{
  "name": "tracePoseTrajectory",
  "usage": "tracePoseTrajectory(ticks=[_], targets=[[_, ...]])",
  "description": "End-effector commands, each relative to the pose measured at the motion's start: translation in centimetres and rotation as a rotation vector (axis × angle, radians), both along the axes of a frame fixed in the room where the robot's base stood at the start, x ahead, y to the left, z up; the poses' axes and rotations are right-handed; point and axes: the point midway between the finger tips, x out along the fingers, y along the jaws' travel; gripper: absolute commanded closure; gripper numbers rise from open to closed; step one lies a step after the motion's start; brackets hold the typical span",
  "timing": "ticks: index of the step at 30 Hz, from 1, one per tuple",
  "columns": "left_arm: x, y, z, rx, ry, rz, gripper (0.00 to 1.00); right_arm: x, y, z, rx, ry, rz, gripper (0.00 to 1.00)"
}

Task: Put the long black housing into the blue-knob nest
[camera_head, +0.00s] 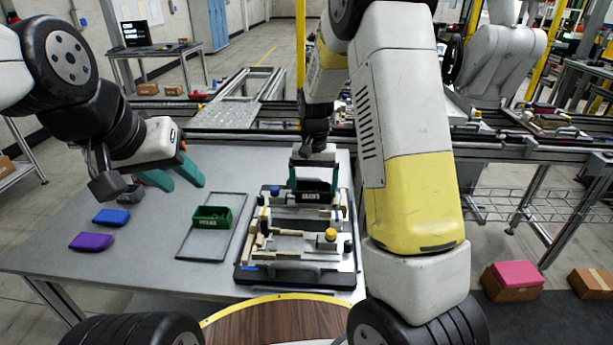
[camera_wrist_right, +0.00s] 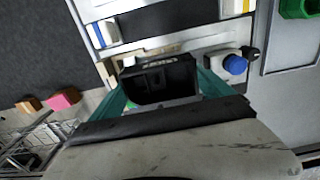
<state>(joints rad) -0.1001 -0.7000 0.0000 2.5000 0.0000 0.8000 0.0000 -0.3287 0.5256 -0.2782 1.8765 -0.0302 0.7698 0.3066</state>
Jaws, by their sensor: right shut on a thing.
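The black housing (camera_head: 313,187) is held between the teal fingers of my right gripper (camera_head: 313,178), over the back part of the pallet fixture (camera_head: 290,273). In the right wrist view the housing (camera_wrist_right: 165,82) shows as an open black box between both fingers. The blue knob (camera_head: 275,190) is just left of the gripper; in the wrist view the blue knob (camera_wrist_right: 235,64) is beside one finger. The housing's underside and the nest below it are hidden, so I cannot tell if they touch. A yellow knob (camera_head: 330,235) is nearer the front. My left gripper (camera_head: 178,180) is open and empty above the table.
A green bin (camera_head: 212,223) stands in a grey frame (camera_head: 183,250) left of the fixture. A conveyor rail runs behind the table.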

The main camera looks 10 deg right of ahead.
Motion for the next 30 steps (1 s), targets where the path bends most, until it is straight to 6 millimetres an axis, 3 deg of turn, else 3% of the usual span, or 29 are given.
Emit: tracePoseTrajectory(ticks=[17, 18, 19, 26, 30], targets=[[0.0, 0.0, 0.0, 0.000, 0.000, 0.000, 0.60, 0.0, 0.0, -1.6, 0.000, 0.001, 0.000, 0.55], [0.0, 0.0, 0.0, 0.000, 0.000, 0.000, 0.60, 0.0, 0.0, -1.6, 0.000, 0.000, 0.000, 0.04], [0.0, 0.0, 0.0, 0.000, 0.000, 0.000, 0.60, 0.0, 0.0, -1.6, 0.000, 0.000, 0.000, 0.00], [0.0, 0.0, 0.0, 0.000, 0.000, 0.000, 0.60, 0.0, 0.0, -1.5, 0.000, 0.000, 0.000, 0.00], [0.0, 0.0, 0.0, 0.000, 0.000, 0.000, 0.60, 0.1, 0.0, -0.5, 0.000, -0.003, 0.000, 0.00]])
